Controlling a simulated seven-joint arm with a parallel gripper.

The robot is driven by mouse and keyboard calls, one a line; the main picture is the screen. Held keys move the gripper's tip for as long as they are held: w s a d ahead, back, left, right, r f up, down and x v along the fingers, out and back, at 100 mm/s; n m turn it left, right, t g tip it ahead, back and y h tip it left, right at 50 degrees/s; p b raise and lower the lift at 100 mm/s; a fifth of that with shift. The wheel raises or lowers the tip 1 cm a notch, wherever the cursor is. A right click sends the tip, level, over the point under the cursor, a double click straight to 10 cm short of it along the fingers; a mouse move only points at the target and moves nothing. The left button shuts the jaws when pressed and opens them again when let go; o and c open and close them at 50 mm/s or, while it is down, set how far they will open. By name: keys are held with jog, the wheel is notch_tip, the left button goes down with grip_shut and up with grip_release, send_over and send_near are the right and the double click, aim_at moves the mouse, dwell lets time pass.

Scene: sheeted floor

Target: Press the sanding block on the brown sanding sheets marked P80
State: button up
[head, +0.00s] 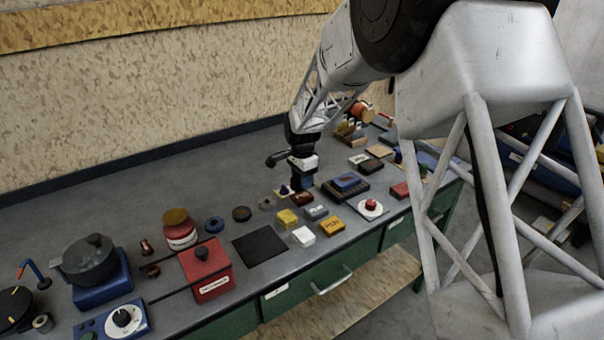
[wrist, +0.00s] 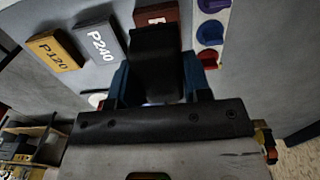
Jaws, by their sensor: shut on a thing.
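My gripper (head: 303,182) points down over the bench, its blue fingers shut on a black block, the sanding block (wrist: 156,62). It shows between the fingers in the wrist view. The brown sanding sheets (head: 302,199) lie just in front of the gripper tip in the head view. In the wrist view the brown sheets (wrist: 157,14) are at the top edge, beyond the block, which hides part of their white label; the number cannot be read. I cannot tell whether the block touches them.
Grey P240 sheets (wrist: 98,42) and yellow P120 sheets (wrist: 55,50) lie in a row beside the brown ones. A white plate with coloured pieces (wrist: 211,32) is close on the other side. A black tray (head: 345,190) and a red button (head: 371,204) stand to the right.

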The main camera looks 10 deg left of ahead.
jog(key=shift+f, duration=1.45)
jog(key=shift+f, duration=0.65)
dwell(1.8)
jog(key=shift+r, duration=3.6)
jog(key=shift+d, duration=0.1)
jog(key=w+d+r+n, duration=0.3)
jog(key=d, duration=0.8)
jog(key=w+d+r+n, duration=0.3)
jog(key=d+r, duration=0.1)
jog(key=d, duration=0.8)
jog(key=w+d+r+n, duration=0.3)
jog(key=d, duration=0.8)
jog(key=shift+w+d+r, duration=0.15)
jog(key=shift+w+d, duration=0.1)
